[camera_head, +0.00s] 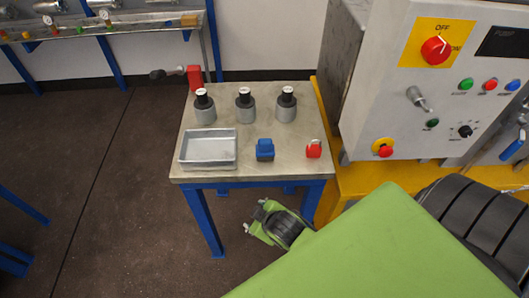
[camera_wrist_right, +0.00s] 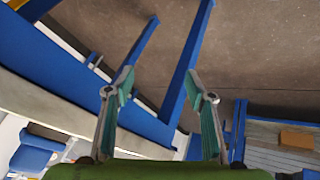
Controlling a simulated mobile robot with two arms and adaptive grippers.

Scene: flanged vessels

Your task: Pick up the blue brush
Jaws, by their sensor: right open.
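A small blue object (camera_head: 265,150), which I take for the blue brush, sits on the front middle of a small grey-topped table (camera_head: 195,172) in the head view. My right gripper (camera_head: 254,216) is low in front of the table, below its top and apart from the blue object. In the right wrist view the right gripper (camera_wrist_right: 160,95) is open, its two teal-padded fingers spread with nothing between them. The blue object cannot be made out for sure in the wrist view. My left gripper is not in view.
A metal tray (camera_head: 209,149) is left of the blue object, a red padlock-like item (camera_head: 314,149) right. Three grey canisters with black tops (camera_head: 245,106) stand behind. A red-handled valve (camera_head: 194,77) is at the back edge. A control panel cabinet (camera_head: 405,85) stands right.

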